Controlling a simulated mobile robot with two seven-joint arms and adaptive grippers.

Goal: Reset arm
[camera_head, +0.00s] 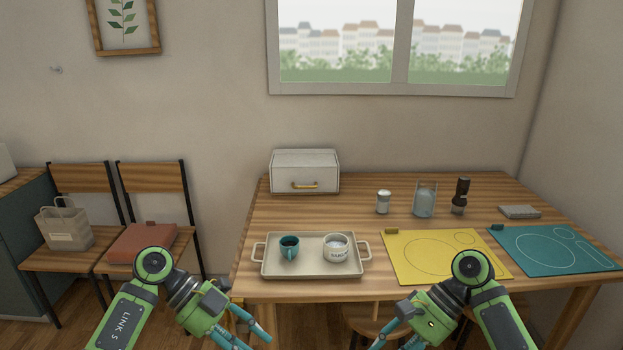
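My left gripper (235,335) is low in the head view, in front of the wooden table's near left corner. Its fingers are spread apart with nothing seen between them, and one runs out of the picture. My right gripper (397,339) is at the bottom edge, in front of the table's near side and below the yellow mat. Its fingers also stand apart, with their ends partly cut off, and no object shows in them. Both arms are bent, with the grippers pointing inward toward each other.
A yellow mat (430,262), teal mat (553,243), jar (424,200) and white bread box (305,172) are also there. Chairs (155,178) stand left.

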